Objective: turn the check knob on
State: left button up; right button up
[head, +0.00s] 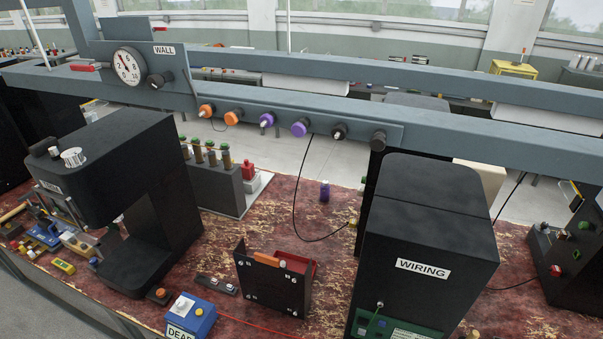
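I can read no label saying "check", so I cannot tell which knob is the check knob. A silver knob (73,157) sits on top of the black machine (110,165) at left, whose small label is too blurred to read. Neither gripper is in view.
A black box marked WIRING (430,235) stands at right on the worn red bench (325,225). A blue box (190,318), a dark bracket (272,285) and a rack of bottles (215,180) stand around the bench. A black cable hangs from the rail.

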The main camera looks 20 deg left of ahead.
aim_at(181, 303)
jog(key=u, duration=0.4)
jog(key=k, duration=1.05)
jog(key=u, duration=0.7)
jog(key=i, duration=0.65)
jog(key=u, duration=0.4)
